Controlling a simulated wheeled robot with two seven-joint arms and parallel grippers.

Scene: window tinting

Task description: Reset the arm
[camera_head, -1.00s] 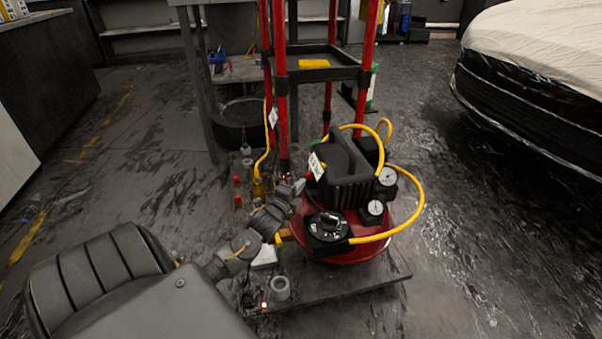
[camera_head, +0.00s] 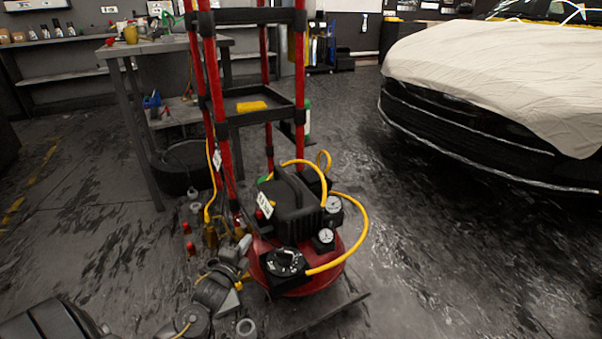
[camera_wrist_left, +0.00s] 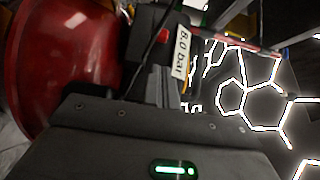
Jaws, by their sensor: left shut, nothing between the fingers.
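My left arm comes in from the lower left in the head view. Its gripper (camera_head: 243,244) is shut and empty, close beside the left side of a red compressor tank (camera_head: 318,280). Whether it touches the compressor I cannot tell. The compressor has a black motor housing (camera_head: 290,212), a black dial, gauges and a yellow hose (camera_head: 362,225). In the left wrist view the red tank (camera_wrist_left: 75,60) fills the left, and a white tag reading "8.0 bar" (camera_wrist_left: 181,52) hangs near the top centre. My right gripper is not in view.
A red-posted cart (camera_head: 222,130) with black shelves stands around the compressor. Small red-topped fittings (camera_head: 190,248) stand left of it. A workbench (camera_head: 130,50) is behind at left. A car under a pale cover (camera_head: 480,70) stands at right. The floor between is clear.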

